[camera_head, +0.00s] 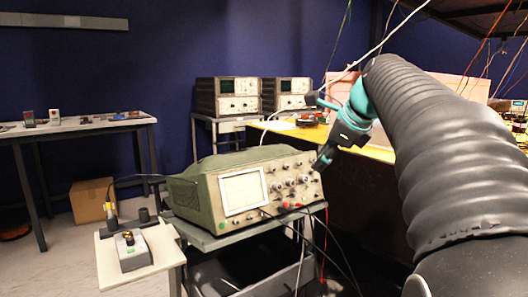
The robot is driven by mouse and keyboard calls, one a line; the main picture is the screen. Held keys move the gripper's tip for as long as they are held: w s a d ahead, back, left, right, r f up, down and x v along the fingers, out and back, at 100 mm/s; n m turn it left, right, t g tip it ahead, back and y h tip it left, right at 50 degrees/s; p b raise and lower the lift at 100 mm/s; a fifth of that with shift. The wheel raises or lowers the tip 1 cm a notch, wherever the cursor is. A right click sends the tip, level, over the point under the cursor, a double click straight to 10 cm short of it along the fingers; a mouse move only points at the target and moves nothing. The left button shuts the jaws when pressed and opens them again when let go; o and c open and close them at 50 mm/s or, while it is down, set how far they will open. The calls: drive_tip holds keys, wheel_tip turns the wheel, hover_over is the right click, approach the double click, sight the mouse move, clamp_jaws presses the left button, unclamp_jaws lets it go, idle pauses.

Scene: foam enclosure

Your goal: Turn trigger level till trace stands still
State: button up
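A green oscilloscope (205,194) stands on a grey cart in the middle of the head view. Its pale screen (243,191) faces me, and I cannot make out a trace on it. Several small knobs (290,182) cover the panel right of the screen; which one is the trigger level is too small to tell. My gripper (321,162) points down and left at the panel's upper right edge. It overlaps the panel's corner in the picture, and I cannot tell whether it touches a knob. Its fingers are too small and dark to tell open from shut.
Red and black leads hang from the panel's lower edge. More instruments (237,95) stand behind. A yellow-topped bench (375,152) lies behind my arm.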

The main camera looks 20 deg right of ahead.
sight(314, 160)
drive_tip(key=w+d+r+m+t, duration=0.1)
drive_tip(key=w+d+r+m, duration=0.3)
drive_tip(key=d+r+m, duration=0.3)
drive_tip(key=shift+y, duration=0.3)
drive_tip(key=x, duration=0.4)
drive_tip(key=d+b+x, duration=0.1)
drive_tip(key=x, duration=0.9)
drive_tip(key=shift+d+f+b, duration=0.2)
drive_tip(key=shift+f+b, duration=0.15)
drive_tip(key=shift+f, duration=0.2)
clamp_jaws()
